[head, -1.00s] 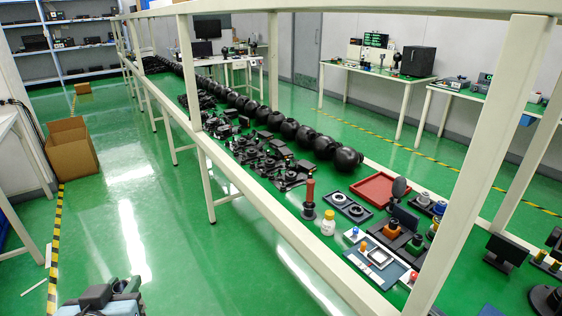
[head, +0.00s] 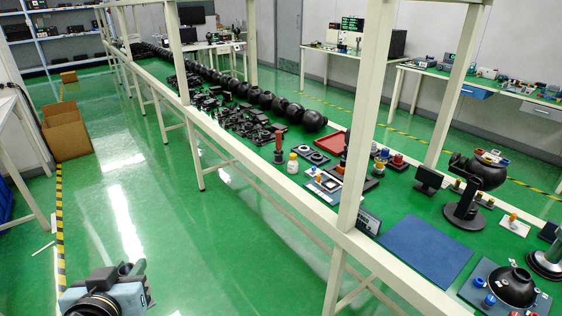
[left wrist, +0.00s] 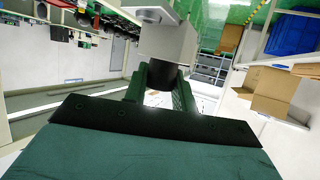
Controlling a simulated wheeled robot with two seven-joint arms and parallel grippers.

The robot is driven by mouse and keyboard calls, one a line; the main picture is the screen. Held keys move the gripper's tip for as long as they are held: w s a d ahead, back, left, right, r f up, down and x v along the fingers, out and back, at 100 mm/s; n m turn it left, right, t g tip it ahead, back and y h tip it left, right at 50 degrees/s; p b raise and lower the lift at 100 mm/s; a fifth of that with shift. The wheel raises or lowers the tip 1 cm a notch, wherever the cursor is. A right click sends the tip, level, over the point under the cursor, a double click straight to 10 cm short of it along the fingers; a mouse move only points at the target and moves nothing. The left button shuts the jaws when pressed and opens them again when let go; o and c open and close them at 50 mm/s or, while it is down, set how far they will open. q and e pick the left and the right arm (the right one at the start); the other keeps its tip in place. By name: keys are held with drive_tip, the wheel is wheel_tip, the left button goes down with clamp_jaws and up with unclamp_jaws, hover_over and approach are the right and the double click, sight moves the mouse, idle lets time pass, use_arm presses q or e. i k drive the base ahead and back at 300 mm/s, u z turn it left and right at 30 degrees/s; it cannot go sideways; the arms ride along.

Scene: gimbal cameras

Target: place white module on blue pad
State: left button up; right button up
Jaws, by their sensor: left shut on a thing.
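The blue pad (head: 425,250) lies flat and bare on the green bench top at the lower right of the head view. My left gripper (left wrist: 163,82) is shut on the white module (left wrist: 168,42) in the left wrist view. The module is a pale grey-white block with a dark round part between the green fingers. In the head view, part of my left arm shows at the lower left, over the floor and far from the pad. The module cannot be made out there. My right gripper is not in view.
A white frame post (head: 366,120) and the bench's front rail (head: 330,238) stand before the pad. A small dark display (head: 368,221) is left of it. A red tray (head: 332,142) lies farther back.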

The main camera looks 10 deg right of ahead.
sight(427, 245)
drive_tip(key=z, duration=1.45)
